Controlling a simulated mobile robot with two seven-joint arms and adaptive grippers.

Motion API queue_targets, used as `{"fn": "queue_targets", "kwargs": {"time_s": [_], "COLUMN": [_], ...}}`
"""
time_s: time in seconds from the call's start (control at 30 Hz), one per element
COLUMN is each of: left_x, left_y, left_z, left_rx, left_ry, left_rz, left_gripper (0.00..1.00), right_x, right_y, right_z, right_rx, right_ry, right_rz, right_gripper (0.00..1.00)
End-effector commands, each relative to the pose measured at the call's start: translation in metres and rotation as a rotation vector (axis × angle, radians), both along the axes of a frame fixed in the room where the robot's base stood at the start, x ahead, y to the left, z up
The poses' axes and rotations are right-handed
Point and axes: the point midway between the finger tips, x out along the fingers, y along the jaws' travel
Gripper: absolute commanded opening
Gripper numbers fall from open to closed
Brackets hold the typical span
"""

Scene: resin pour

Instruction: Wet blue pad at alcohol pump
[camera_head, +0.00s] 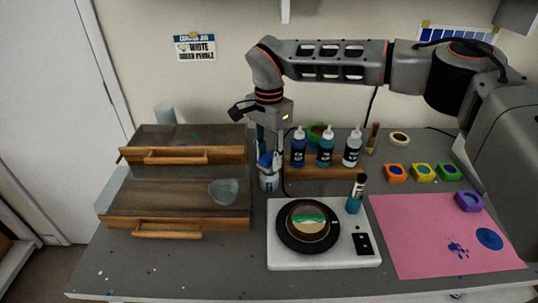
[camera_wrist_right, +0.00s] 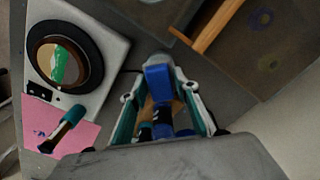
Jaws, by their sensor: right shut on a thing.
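My right gripper (camera_head: 267,158) points down at the alcohol pump (camera_head: 268,182), a small pale labelled container behind the white scale's left corner. The gripper is shut on the blue pad (camera_wrist_right: 158,78), which shows between its two teal-and-white fingers in the right wrist view. In the head view the blue pad (camera_head: 265,160) is at the top of the pump, partly hidden by the fingers. I cannot tell whether it is pressing the pump top. A rounded grey top of the pump (camera_wrist_right: 157,60) shows just beyond the pad in the wrist view. My left gripper is out of view.
Several dropper bottles (camera_head: 326,147) stand on a wooden rack just right of the gripper. A white scale (camera_head: 280,256) carries a round black turntable. A pink mat (camera_head: 415,255) lies right.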

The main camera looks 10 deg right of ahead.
Motion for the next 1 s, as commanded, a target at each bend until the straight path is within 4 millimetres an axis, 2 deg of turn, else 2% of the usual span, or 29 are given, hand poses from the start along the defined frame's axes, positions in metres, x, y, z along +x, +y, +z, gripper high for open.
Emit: {"fn": "queue_targets", "kwargs": {"time_s": [1.0], "left_x": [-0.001], "left_y": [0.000], "left_z": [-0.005], "left_rx": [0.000], "left_ry": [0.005], "left_rz": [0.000], "left_gripper": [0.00], "right_x": [0.000], "right_y": [0.000], "right_z": [-0.011], "right_rx": [0.000], "right_ry": [0.000], "right_rz": [0.001], "right_gripper": [0.13]}}
